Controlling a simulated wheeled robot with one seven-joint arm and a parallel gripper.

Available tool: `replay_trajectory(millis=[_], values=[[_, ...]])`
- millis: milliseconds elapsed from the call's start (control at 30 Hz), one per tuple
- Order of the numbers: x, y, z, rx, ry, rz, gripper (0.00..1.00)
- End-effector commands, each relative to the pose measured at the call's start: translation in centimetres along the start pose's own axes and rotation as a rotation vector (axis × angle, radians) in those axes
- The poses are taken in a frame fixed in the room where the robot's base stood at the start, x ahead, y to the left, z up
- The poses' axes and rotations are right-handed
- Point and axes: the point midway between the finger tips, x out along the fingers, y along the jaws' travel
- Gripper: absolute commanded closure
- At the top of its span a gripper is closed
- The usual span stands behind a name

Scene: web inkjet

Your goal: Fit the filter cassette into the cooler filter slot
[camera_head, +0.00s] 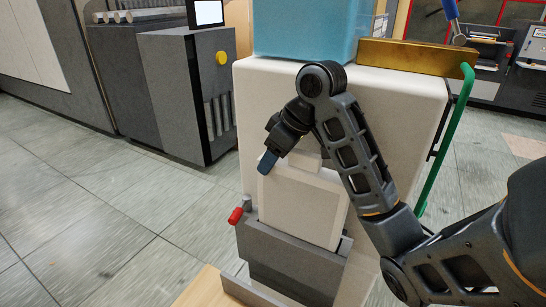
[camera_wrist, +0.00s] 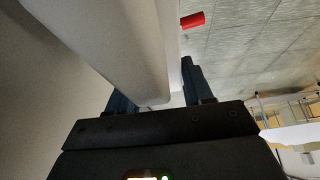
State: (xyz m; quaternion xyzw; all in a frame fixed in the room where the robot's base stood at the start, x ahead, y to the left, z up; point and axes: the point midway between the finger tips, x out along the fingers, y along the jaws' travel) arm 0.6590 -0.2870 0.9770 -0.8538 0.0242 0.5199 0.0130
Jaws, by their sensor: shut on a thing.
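The filter cassette (camera_head: 300,208) is a white upright block, slightly tilted, in front of the cooler's white cabinet (camera_head: 405,110). Its lower end is inside or behind the rim of a grey open-topped holder (camera_head: 290,262), which appears to be the filter slot. How deep it sits is hidden. My gripper (camera_head: 280,160) is at the cassette's top, with one blue fingertip showing and the other hidden. In the wrist view, the two blue fingers stand on either side of a pale part of the cassette (camera_wrist: 145,45), and my gripper is shut on it.
A red-tipped lever (camera_head: 236,215) sticks out left of the holder; it also shows red in the wrist view (camera_wrist: 192,19). A blue tank (camera_head: 305,28) stands on the cabinet. A green handle (camera_head: 445,135) runs down the right side. Floor at left is clear.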

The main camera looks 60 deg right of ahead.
Motion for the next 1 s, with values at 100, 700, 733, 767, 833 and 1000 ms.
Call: replay_trajectory(millis=[100,700,733,767,833,1000], values=[[-0.6,0.0,-0.3,0.0,0.0,0.0,1.0],[-2.2,0.0,-1.2,0.0,0.0,0.0,1.0],[-2.3,0.0,-1.2,0.0,0.0,0.0,1.0],[-2.3,0.0,-1.2,0.0,0.0,0.0,1.0],[-2.4,0.0,-1.2,0.0,0.0,0.0,1.0],[-2.4,0.0,-1.2,0.0,0.0,0.0,1.0]])
